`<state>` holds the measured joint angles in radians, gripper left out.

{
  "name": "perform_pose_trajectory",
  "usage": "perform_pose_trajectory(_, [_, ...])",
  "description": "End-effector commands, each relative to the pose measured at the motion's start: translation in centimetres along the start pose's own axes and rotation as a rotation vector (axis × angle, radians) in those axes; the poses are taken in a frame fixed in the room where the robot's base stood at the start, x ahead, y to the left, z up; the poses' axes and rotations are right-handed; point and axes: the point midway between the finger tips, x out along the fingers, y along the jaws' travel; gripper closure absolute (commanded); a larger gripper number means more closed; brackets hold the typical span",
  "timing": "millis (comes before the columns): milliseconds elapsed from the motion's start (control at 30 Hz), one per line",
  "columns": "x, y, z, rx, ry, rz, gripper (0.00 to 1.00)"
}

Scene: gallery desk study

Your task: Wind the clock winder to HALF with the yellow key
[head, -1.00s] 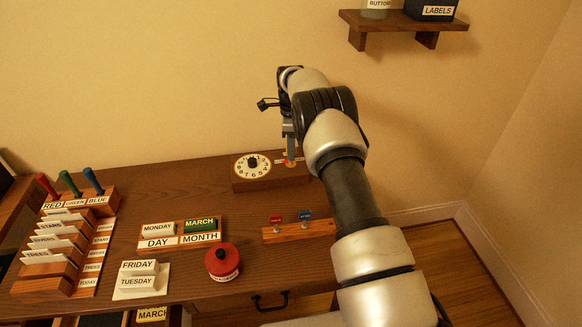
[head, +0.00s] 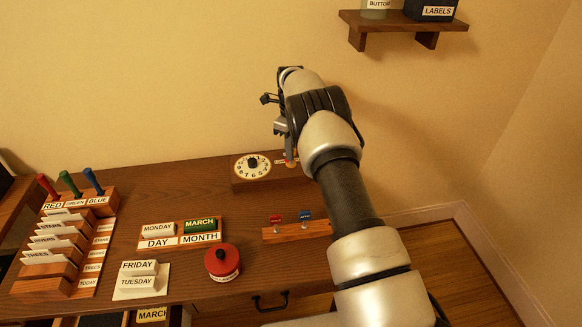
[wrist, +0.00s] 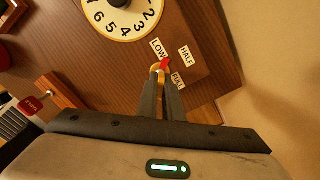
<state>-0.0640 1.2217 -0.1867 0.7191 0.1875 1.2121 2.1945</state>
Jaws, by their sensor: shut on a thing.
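The clock winder, on a wooden block (head: 270,181) at the back of the desk, has LOW (wrist: 158,48), HALF (wrist: 186,55) and FULL (wrist: 177,80) labels, clearest in the wrist view. A small red pointer (wrist: 166,62) sits among them, its tip toward the gap between LOW and HALF. My gripper (wrist: 163,78) is shut on the yellow key (wrist: 155,69), whose rounded bow shows at the fingertips. The key is at the winder; its lower end is hidden. In the head view my gripper (head: 289,152) is over the block's right side.
A white clock dial (head: 252,166) with a black knob is left of the winder. A low wooden stand with red and blue tags (head: 295,232) is in front. A red round container (head: 222,262) and day and month blocks are nearer the front left.

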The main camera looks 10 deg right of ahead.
Motion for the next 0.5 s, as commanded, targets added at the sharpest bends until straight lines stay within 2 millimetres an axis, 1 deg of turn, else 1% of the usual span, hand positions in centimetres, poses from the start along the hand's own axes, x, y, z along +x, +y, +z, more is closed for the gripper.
perform_pose_trajectory(100, [0.0, 0.02, 0.04, 0.09, 0.0, 0.0, 1.0])
perform_pose_trajectory(367, [0.0, 0.01, 0.03, 0.102, 0.0, 0.0, 1.0])
perform_pose_trajectory(433, [-0.01, 0.01, 0.02, 0.154, 0.001, -0.001, 1.0])
perform_pose_trajectory(500, [-0.02, 0.02, 0.03, 0.243, 0.0, -0.001, 1.0])
